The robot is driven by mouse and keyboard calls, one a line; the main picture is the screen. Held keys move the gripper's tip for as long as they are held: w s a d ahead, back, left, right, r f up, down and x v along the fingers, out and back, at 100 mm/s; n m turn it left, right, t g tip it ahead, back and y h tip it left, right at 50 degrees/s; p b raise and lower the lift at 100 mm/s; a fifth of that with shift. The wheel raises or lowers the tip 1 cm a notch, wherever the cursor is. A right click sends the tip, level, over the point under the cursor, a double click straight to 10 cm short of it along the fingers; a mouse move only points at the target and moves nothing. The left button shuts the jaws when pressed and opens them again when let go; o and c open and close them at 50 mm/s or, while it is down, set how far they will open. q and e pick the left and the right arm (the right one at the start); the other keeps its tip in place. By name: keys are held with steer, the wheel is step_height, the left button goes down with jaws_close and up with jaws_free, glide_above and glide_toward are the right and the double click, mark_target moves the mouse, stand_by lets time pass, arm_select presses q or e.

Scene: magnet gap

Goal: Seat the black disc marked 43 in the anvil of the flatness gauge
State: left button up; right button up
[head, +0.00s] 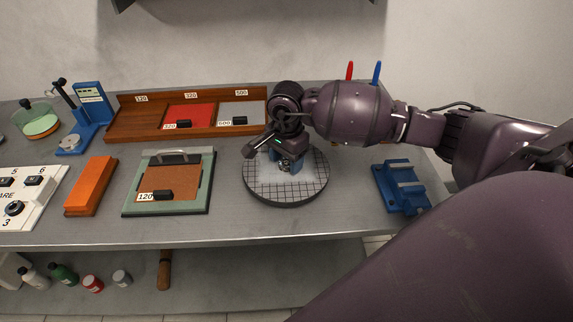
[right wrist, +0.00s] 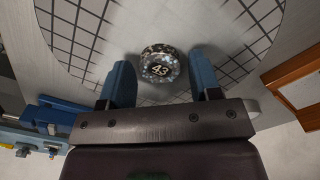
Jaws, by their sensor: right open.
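The black disc marked 43 (right wrist: 159,66) lies on the round gridded plate (head: 262,188), its number facing up, with a speckled, shiny rim. My right gripper (head: 285,162) is low over that plate, pointing down. In the right wrist view its two blue fingers (right wrist: 162,78) are open and apart, with the disc in front of the gap between their tips. In the head view the gripper largely hides the disc. The blue flatness gauge (head: 90,105) stands at the back left, with its round anvil (head: 70,143) at its foot, which looks empty. My left gripper is out of view.
A wooden tray (head: 130,120) with red and grey sheets stands at the back. A green-framed board (head: 133,205), an orange block (head: 91,186) and a control panel (head: 45,195) lie left of the plate. A blue fixture (head: 400,187) stands right.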

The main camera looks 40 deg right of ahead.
mark_target(286, 162)
steer(key=c, duration=0.7)
steer(key=shift+r+p, duration=0.65)
steer(key=shift+r, duration=0.85)
steer(key=shift+r+p, duration=0.45)
steer(key=shift+r, duration=0.65)
